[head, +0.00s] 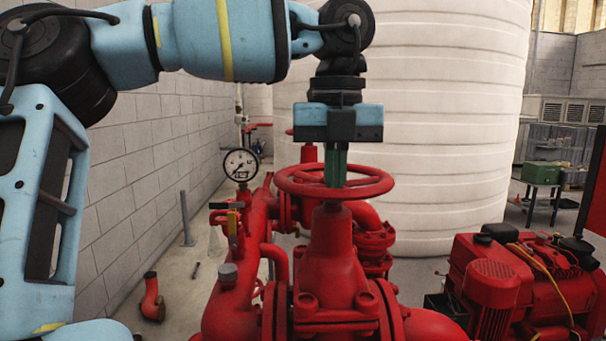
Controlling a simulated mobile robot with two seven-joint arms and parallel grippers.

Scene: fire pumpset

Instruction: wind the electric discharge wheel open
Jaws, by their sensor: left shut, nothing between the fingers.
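The red discharge wheel (372,190) lies flat on top of a red gate valve (333,262) in the middle of the head view. My left gripper (336,180) points straight down over the wheel from above, with its green fingers together. The fingertips reach down at the wheel's opening, beside the hub and within the rim. They hold nothing between them. Whether they touch a spoke cannot be told from here. My right gripper is not in view.
A red engine (515,285) sits at the right. A large white tank (450,120) is behind. A loose red elbow (152,298) lies on the floor at left.

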